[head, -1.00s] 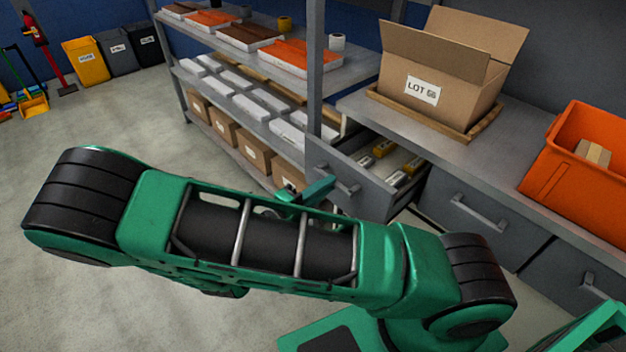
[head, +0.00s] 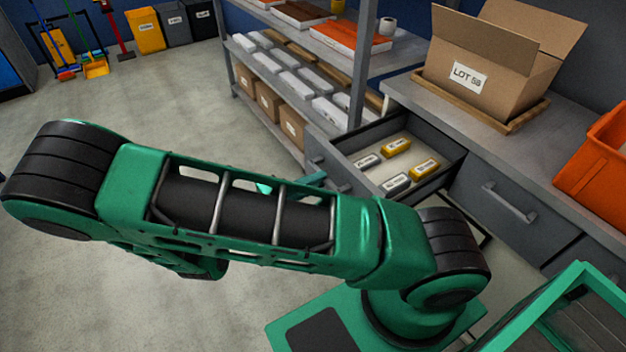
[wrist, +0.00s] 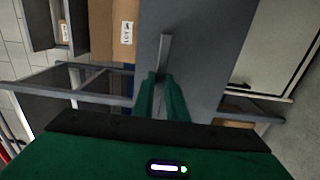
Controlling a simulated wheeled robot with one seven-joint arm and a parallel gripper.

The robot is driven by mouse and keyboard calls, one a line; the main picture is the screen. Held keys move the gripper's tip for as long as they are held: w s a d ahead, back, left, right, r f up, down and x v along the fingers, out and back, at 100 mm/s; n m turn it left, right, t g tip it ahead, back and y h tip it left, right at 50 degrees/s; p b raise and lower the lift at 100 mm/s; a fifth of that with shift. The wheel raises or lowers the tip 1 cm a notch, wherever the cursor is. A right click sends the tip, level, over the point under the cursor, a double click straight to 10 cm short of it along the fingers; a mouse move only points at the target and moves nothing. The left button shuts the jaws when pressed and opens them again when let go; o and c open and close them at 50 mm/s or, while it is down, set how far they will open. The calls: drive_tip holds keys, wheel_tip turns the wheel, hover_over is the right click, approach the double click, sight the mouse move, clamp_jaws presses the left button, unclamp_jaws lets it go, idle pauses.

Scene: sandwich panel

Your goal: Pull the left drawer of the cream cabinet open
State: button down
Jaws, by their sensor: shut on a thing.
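The cabinet (head: 478,158) looks grey rather than cream. Its left drawer (head: 425,176) stands well out from the body, and its open top shows the inside. My gripper (wrist: 162,78) is shut on the drawer's handle (wrist: 165,50), a grey bar on the flat drawer front (wrist: 205,50) in the wrist view. In the head view my green arm hides most of the gripper and part of the drawer front.
Several small yellow and grey boxes (head: 396,146) lie in the drawer. A carton (head: 500,60) and an orange bin (head: 600,160) stand on the top. A shelf rack (head: 222,45) stands behind to the left. Open floor (head: 120,100) lies at left.

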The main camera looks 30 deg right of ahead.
drive_tip(key=shift+w+a+f, duration=0.1)
drive_tip(key=c, duration=1.8)
unclamp_jaws()
drive_tip(key=shift+o, duration=0.2)
drive_tip(key=a, duration=1)
drive_tip(key=shift+s+a, duration=0.3)
drive_tip(key=shift+a, duration=0.1)
